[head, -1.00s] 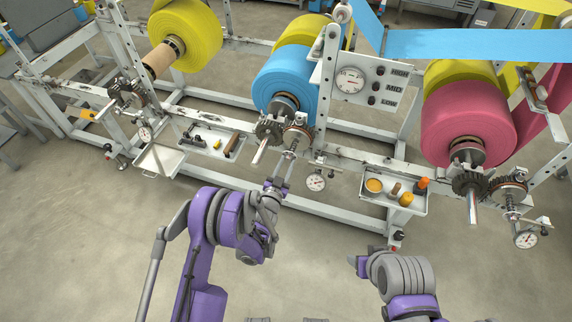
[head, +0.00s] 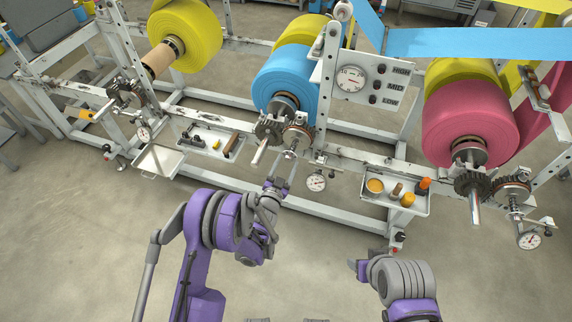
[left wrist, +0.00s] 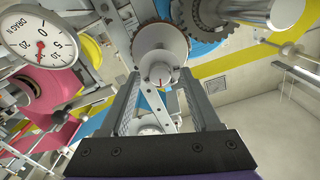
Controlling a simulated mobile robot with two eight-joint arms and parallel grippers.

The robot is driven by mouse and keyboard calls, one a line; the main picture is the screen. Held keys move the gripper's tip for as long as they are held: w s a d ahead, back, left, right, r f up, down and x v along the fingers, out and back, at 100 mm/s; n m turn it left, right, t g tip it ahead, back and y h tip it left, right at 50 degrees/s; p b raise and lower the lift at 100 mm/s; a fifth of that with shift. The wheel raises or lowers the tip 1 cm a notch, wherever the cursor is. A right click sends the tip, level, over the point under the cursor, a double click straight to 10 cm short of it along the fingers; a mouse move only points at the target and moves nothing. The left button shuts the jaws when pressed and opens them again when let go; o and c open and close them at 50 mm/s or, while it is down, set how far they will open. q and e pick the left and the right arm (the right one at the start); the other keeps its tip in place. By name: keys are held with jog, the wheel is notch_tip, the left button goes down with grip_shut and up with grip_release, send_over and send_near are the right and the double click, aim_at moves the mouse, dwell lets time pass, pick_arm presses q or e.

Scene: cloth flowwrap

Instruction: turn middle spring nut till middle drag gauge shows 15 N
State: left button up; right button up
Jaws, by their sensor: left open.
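The middle spring nut (head: 290,154) sits at the front end of the middle brake spindle, below a round disc (head: 298,138). The middle drag gauge (head: 316,183) hangs to its right on the frame. My left gripper (head: 281,180) is open, empty and just below the nut, apart from it. In the left wrist view, its two fingers (left wrist: 163,95) stand apart, with the nut (left wrist: 161,77) ahead between their tips. A drag gauge (left wrist: 40,40) shows there at upper left with a red needle; I cannot read its value surely.
A panel with a dial (head: 351,78) and HIGH, MID, LOW lamps stands above. A tray (head: 416,203) with small items is at right; another tray (head: 188,148) with tools is at left. A white frame rail (head: 340,209) runs below. The floor in front is clear.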

pick_arm(q)
jog(key=b+v, duration=0.7)
jog(key=v, duration=0.3)
jog(key=shift+s+a+b, duration=0.15)
jog(key=shift+s+b, duration=0.2)
jog(key=shift+s, duration=0.05)
jog(key=shift+r, duration=0.1)
